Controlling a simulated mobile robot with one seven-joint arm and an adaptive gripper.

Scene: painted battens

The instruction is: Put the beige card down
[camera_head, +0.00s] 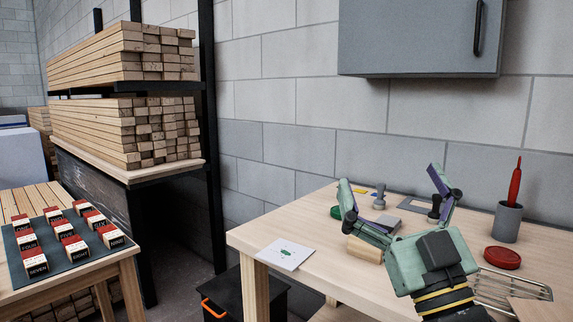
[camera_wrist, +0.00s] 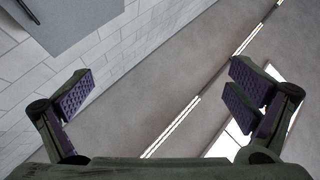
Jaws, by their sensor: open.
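My gripper (camera_head: 390,180) is open above the worktable, its fingers spread wide and pointing up. The wrist view (camera_wrist: 160,95) shows nothing between the purple-padded fingers. I see no clearly identifiable beige card. A small pale yellow flat piece (camera_head: 361,188) shows near the left finger at the back of the table; I cannot tell whether it is the card. A white card with a green print (camera_head: 286,256) lies flat at the table's front left corner.
The worktable (camera_head: 265,235) also holds a beige wooden block (camera_head: 365,249), a grey cup (camera_head: 507,222) with a red tool, a red round lid (camera_head: 502,258) and a wire rack (camera_head: 515,284). A grey cabinet (camera_head: 410,40) hangs above. Labelled blocks stand on a mat (camera_head: 40,252) at left.

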